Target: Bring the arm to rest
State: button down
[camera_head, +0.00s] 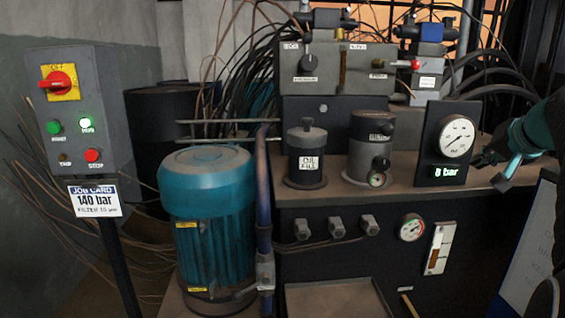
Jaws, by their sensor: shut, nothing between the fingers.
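My arm comes in from the right edge, dark with teal parts. My gripper (483,159) is at its end, shut and empty, just right of the black gauge panel. The round white gauge (457,137) is on that panel, above a green display (447,171) reading 8 bar. The fingertips are dark and small here, and I cannot tell whether they touch anything beside the panel.
A control box (80,112) with a red rotary switch stands at left above a job card (96,201) reading 140 bar. A teal motor (209,225) stands centre left. Valve blocks (330,68) and cables fill the back. A white board (530,245) leans at lower right.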

jog(key=s+a+f+n+g+p, duration=0.1)
jog(key=s+a+f+n, duration=0.1)
jog(key=s+a+f, duration=0.4)
jog(key=s+a+f+n+g+p, duration=0.1)
jog(key=s+a+f, duration=0.6)
jog(key=a, duration=0.7)
jog(key=s+a+f+n+g+y+p, duration=0.1)
jog(key=s+a+f+n+g, duration=0.2)
jog(key=s+a+f+n, duration=0.2)
jog(key=s+a+f, duration=0.1)
jog(key=s+a, duration=0.2)
jog(key=a, duration=0.2)
jog(key=shift+a+f+p, duration=0.2)
jog(key=shift+f+p, duration=0.1)
jog(key=shift+p, duration=0.05)
